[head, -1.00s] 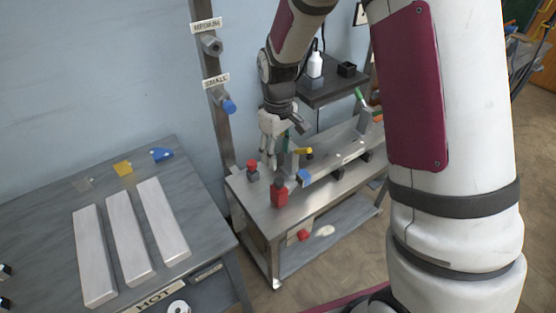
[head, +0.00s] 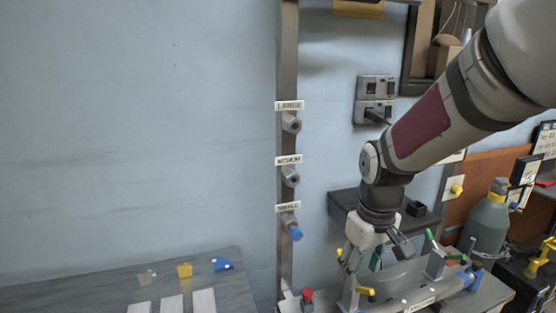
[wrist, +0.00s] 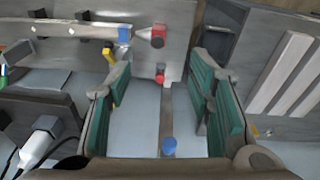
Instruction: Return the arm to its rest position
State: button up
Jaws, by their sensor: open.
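My gripper (head: 366,262) is above the left part of the metal workbench (head: 490,296) in the head view, pointing down. A yellow-handled clamp (head: 365,291) is just below the gripper.
A post (head: 287,150) on the wall carries fittings labelled LARGE, MEDIUM and SMALL, with a blue piece (head: 296,234) on the lowest. A grey table (head: 90,290) with pale bars is at left. A dark shelf (head: 345,203) is behind the arm. A green bottle (head: 485,225) stands at right.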

jog(key=s+d+r+m+t+p, duration=0.1)
jog(key=s+r+m+p, duration=0.1)
jog(key=s+r, duration=0.5)
jog(key=s+d+r+m+t+p, duration=0.1)
jog(key=s+r, duration=0.7)
jog(key=s, duration=0.8)
jog(key=shift+s+d+r+m+t+p, duration=0.15)
jog(key=shift+s+m+t+p, duration=0.3)
jog(key=shift+m+p, duration=0.4)
jog(key=shift+w+d, duration=0.1)
